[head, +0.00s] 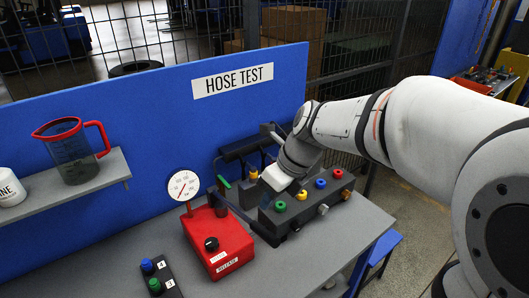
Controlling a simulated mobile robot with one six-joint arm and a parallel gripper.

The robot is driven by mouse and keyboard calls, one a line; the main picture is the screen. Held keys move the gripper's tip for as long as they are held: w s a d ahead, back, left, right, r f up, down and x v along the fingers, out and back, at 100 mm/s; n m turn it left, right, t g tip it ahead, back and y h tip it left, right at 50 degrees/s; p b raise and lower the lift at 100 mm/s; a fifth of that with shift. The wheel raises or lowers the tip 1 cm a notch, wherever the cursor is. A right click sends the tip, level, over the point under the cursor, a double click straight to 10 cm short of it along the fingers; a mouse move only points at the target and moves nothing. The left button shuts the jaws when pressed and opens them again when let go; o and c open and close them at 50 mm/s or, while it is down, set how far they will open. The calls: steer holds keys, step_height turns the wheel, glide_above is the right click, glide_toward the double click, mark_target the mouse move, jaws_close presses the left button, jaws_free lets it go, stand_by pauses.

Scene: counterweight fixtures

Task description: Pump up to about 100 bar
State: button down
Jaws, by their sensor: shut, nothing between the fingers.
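The red pump box (218,238) stands on the grey bench, with a black knob (211,243) on top and a RELEASE label (227,265) on its front. A round white gauge (183,186) rises at its back left. Its red needle points to the lower left, but the scale is too small to read. A dark lever (236,209) slants beside the box on its right. My gripper (273,182) is shut and empty, pointing down to the right of the lever, over the back of the valve block. Its fingertips are hard to make out.
A dark valve block (305,211) with coloured knobs stands right of the pump. A small block (160,280) with blue and green buttons lies at front left. A shelf (116,165) holds a red-handled jug (72,152). A blue HOSE TEST panel (150,105) stands behind.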

steer(key=m, duration=0.2)
steer(key=b, duration=0.3)
glide_toward(265, 229)
steer(key=a+f, duration=0.2)
steer(key=f, duration=0.1)
steer(key=a+f, duration=0.1)
steer(key=a, duration=0.1)
steer(key=shift+w+a+f, duration=0.1)
steer(key=shift+w+f, duration=0.2)
steer(key=shift+w, duration=0.1)
steer(key=shift+f+b, duration=0.75)
steer(key=shift+b, duration=0.1)
